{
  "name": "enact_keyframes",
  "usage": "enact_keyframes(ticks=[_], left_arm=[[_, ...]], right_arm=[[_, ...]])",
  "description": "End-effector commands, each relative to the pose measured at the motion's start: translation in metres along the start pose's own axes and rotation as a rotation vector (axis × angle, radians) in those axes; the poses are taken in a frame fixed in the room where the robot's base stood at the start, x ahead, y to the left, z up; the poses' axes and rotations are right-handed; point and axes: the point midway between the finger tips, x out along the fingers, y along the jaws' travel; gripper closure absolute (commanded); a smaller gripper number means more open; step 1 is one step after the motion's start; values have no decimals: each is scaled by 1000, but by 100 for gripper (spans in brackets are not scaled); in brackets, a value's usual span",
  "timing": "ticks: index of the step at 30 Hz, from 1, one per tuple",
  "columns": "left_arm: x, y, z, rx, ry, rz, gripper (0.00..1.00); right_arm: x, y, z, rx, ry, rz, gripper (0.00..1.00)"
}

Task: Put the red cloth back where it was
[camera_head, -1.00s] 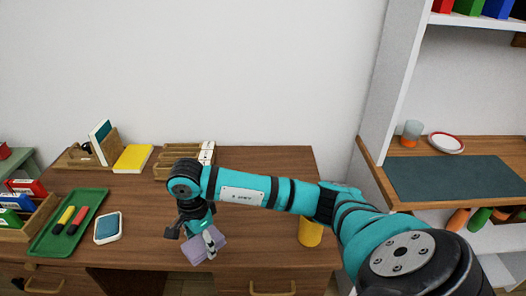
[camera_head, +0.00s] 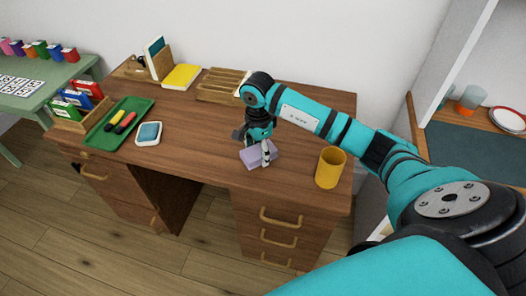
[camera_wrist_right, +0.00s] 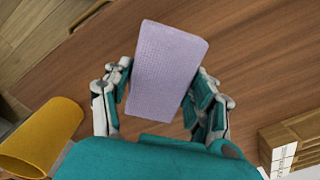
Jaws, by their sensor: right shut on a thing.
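No red cloth shows in either view. A folded lavender cloth or pad (camera_head: 262,155) with a woven-looking surface is in my right gripper (camera_head: 258,146) over the front part of the wooden desk (camera_head: 190,130). In the right wrist view the lavender piece (camera_wrist_right: 166,75) sits between the two fingers of my right gripper (camera_wrist_right: 163,98), which are shut on its sides. I cannot tell whether it touches the desk. My left gripper is not in view.
A yellow cup (camera_head: 331,168) stands right of the gripper. A wooden organiser (camera_head: 222,84), a yellow book (camera_head: 181,77), a green tray (camera_head: 103,137) with markers and a white-edged blue pad (camera_head: 148,133) are on the desk. Bare desk lies between pad and gripper.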

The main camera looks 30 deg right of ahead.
Motion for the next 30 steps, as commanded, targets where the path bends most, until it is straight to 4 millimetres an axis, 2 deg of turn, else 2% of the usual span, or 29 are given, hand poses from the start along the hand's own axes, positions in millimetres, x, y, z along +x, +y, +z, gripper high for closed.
enact_keyframes(ticks=[3, 8, 15, 26, 27, 30], left_arm=[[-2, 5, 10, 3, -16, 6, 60], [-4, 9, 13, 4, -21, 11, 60], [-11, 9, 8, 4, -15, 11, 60], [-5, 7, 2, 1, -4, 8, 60], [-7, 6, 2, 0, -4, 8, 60], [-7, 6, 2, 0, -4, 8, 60]], right_arm=[[1, -6, -10, 1, -1, 1, 68], [2, -12, -20, 2, -1, 1, 68], [35, -11, -19, 0, -2, 3, 68], [42, -12, -19, -1, 0, -1, 68], [40, -12, -19, -1, 0, -1, 38], [40, -12, -19, -1, 0, 0, 25]])
